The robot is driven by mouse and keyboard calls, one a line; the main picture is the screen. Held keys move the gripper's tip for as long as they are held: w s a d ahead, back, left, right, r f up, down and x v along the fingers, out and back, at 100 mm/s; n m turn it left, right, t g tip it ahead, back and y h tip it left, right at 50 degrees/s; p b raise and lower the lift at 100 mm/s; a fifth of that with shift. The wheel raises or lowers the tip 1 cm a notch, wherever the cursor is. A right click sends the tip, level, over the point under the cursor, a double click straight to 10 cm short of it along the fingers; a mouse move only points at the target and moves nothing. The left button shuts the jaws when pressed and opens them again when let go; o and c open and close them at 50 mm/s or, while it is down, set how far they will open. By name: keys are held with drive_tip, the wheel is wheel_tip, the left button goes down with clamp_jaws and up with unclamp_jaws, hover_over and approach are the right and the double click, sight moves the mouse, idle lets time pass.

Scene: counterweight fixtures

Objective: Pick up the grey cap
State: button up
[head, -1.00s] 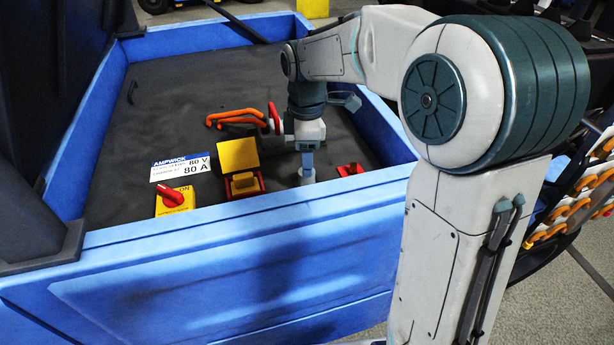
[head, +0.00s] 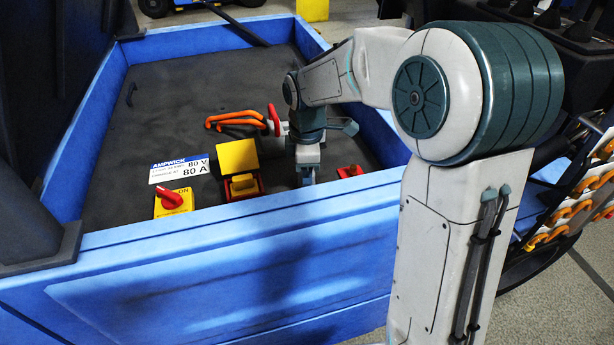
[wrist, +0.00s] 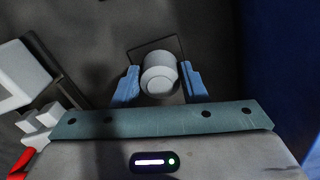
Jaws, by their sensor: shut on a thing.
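The grey cap (wrist: 160,76) is a pale, round, short cylinder in the middle of the wrist view. My gripper (wrist: 160,86) has its two blue fingers on either side of the cap and is shut on it. In the head view my gripper (head: 307,178) points down, low over the dark panel just behind the near blue wall. The cap cannot be made out there, hidden by the fingers and the wall. A thin dark square outline shows on the panel around the cap in the wrist view. I cannot tell whether the cap is clear of the panel.
A yellow flip-cover box (head: 241,163) stands close left of my gripper, and a red part (head: 350,171) close right. Orange handles (head: 236,120) lie behind. A red-and-yellow switch (head: 174,200) and a label (head: 179,169) are farther left. The blue wall (head: 240,232) runs in front.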

drive_tip(key=shift+r, duration=0.1)
wheel_tip(320, 180, up, 10)
drive_tip(key=shift+f+p, duration=0.1)
drive_tip(key=shift+p, duration=0.55)
